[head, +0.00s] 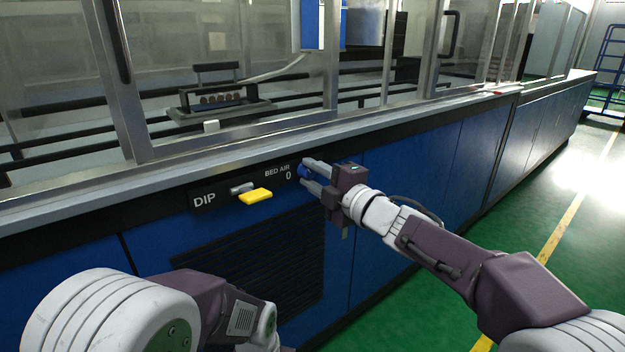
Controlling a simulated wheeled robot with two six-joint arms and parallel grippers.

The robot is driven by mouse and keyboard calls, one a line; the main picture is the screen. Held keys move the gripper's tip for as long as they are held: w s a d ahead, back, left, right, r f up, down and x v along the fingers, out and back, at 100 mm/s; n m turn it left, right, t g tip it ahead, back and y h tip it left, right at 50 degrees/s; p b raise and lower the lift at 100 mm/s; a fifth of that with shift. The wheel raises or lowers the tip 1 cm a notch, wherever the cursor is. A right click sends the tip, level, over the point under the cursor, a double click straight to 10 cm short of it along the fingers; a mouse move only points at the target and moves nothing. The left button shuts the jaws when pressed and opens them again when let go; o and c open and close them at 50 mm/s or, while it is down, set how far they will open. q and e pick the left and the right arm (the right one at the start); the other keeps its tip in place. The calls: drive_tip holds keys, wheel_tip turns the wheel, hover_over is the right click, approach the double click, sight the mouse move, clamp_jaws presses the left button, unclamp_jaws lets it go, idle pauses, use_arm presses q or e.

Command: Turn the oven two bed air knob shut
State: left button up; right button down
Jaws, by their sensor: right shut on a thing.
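My right gripper (306,174) reaches in from the right and is shut on the knob, one finger above and one below. The fingers and gripper body hide part of the knob, so its exact angle cannot be told. My left arm shows at the bottom left, but its gripper fingers are not in view.
A yellow lever (255,195) sticks out beside the "DIP" label (205,201), left of the knob. A metal ledge (240,153) and glazed frames run above the strip. A dark louvred vent (250,265) lies below. Green floor (540,235) is clear at right.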

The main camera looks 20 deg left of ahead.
drive_tip(key=shift+n+b, duration=0.3)
drive_tip(key=shift+n, duration=0.5)
drive_tip(key=c, duration=1.1)
unclamp_jaws()
drive_tip(key=p+v, duration=0.2)
drive_tip(key=v, duration=0.7)
